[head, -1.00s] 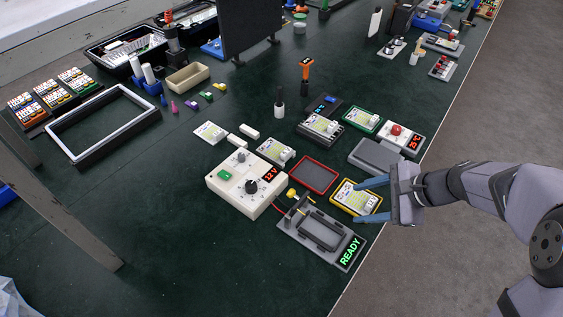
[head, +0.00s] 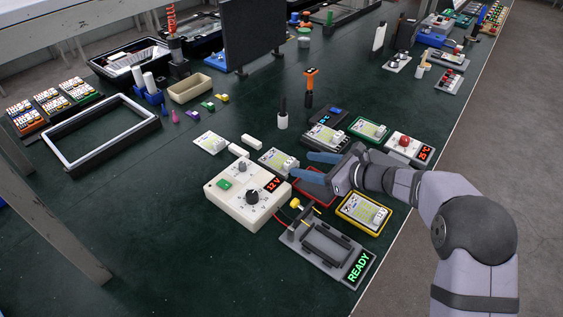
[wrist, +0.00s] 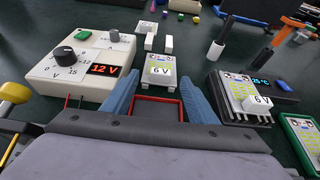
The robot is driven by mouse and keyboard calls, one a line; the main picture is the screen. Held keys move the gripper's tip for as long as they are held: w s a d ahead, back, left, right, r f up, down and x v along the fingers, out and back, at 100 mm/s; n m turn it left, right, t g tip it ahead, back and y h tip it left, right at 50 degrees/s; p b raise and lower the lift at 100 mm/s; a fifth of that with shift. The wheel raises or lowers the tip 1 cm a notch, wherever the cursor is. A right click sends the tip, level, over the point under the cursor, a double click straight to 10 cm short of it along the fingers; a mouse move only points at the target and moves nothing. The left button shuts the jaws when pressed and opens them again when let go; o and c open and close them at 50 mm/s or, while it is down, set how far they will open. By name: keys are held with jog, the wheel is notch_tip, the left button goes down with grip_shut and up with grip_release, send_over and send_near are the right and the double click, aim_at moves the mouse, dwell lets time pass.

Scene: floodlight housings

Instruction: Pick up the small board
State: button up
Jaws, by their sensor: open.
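A small light board (head: 278,161) with a yellow-green label and a white block lies on the table between the power supply and the red tray. Similar boards lie flat at the left (head: 211,142), in a yellow tray (head: 343,213), on a dark finned block (head: 324,135) and in a green tray (head: 368,129).
The power supply (head: 246,197) reading "12 V" stands close left of my gripper. A grey fixture (head: 325,247) with a "READY" display is in front. The red tray (wrist: 157,106) looks empty under the fingers. White blocks (head: 252,141) lie behind the board. The table's left front is clear.

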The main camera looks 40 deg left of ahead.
aim_at(290, 161)
jog(key=shift+p+x, duration=0.55)
jog(key=shift+x, duration=2.15)
jog(key=shift+w+d+f, duration=0.1)
jog(key=c, duration=1.2)
